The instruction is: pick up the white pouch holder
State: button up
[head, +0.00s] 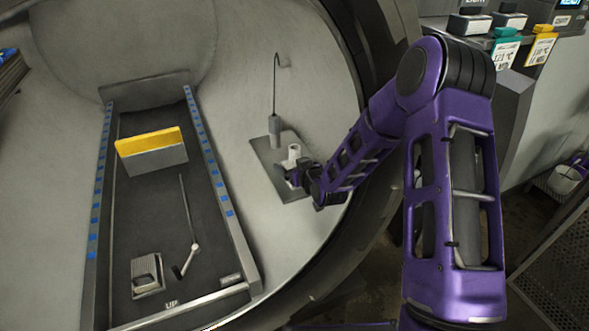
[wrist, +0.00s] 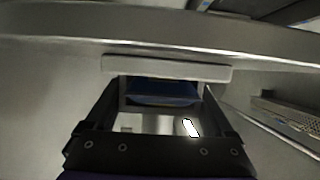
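A small whitish upright piece (head: 294,151), which looks like the white pouch holder, stands on a grey plate on the right side of the chamber in the head view. My gripper (head: 291,172) is right at it and hides its lower part. In the wrist view my gripper (wrist: 161,84) has its two dark fingers spread apart. A pale horizontal slab (wrist: 165,67) lies across just beyond the fingertips; I cannot tell whether it is part of the holder. A dark blue piece (wrist: 162,93) shows between the fingers. Contact cannot be made out.
A grey upright tool with a thin hooked rod (head: 275,125) stands beside the holder on the plate (head: 268,153). A dark tray (head: 150,218) with blue-marked rails holds a yellow-topped block (head: 152,152) and a small grey box (head: 147,275). The round chamber rim (head: 357,150) passes close behind my arm.

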jog(key=shift+r, duration=0.1)
jog(key=c, duration=1.1)
